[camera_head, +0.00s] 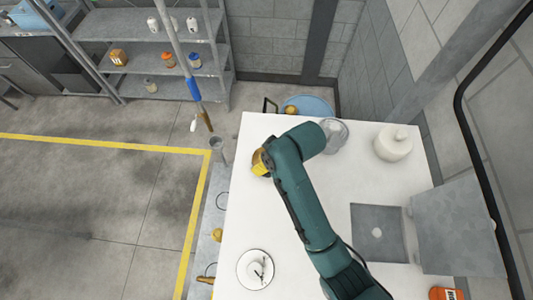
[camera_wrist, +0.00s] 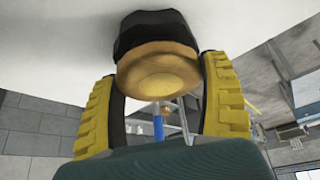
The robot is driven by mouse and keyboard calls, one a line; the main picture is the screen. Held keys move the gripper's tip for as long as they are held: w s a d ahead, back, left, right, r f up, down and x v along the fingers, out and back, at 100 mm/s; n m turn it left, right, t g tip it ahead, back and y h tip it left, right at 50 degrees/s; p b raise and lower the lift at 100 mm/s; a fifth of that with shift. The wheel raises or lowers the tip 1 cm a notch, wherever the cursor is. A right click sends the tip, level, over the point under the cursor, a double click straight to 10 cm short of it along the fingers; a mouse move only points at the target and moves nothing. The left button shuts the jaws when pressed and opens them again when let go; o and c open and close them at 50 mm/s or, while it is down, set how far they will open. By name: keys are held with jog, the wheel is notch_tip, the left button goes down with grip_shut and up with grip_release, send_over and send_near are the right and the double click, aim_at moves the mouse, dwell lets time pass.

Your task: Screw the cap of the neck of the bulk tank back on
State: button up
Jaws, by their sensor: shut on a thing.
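The bulk tank is the large white body (camera_head: 310,215) under my arm in the head view. Its white wall (camera_wrist: 50,40) fills the upper left of the wrist view. The round tan-gold cap (camera_wrist: 158,78) sits between my gripper's two yellow fingers (camera_wrist: 158,70), which are shut on it. A black faceted part (camera_wrist: 155,28) lies directly beyond the cap, against the white wall. I cannot tell whether it is the neck or part of the cap. In the head view my gripper (camera_head: 261,162) is at the tank's left edge, largely hidden by my arm.
On the tank top are a clear round item (camera_head: 335,133), a white domed fitting (camera_head: 393,143), a round gauge-like fitting (camera_head: 256,268) and a square hatch (camera_head: 378,233) with its grey lid (camera_head: 455,225) open. Shelves (camera_head: 145,70) stand at the back left. The floor at left is clear.

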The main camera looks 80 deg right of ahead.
jog(key=shift+w+a+m+h, duration=0.1)
jog(key=shift+m+h, duration=0.3)
jog(key=shift+m, duration=0.6)
jog(key=m+g+h, duration=0.1)
jog(key=m, duration=0.2)
jog(key=m+g, duration=0.1)
jog(key=m, duration=0.1)
jog(key=shift+m+h, duration=0.3)
jog(key=shift+h, duration=0.1)
jog(key=m+g, duration=0.1)
jog(key=m, duration=0.2)
jog(key=shift+h, duration=0.3)
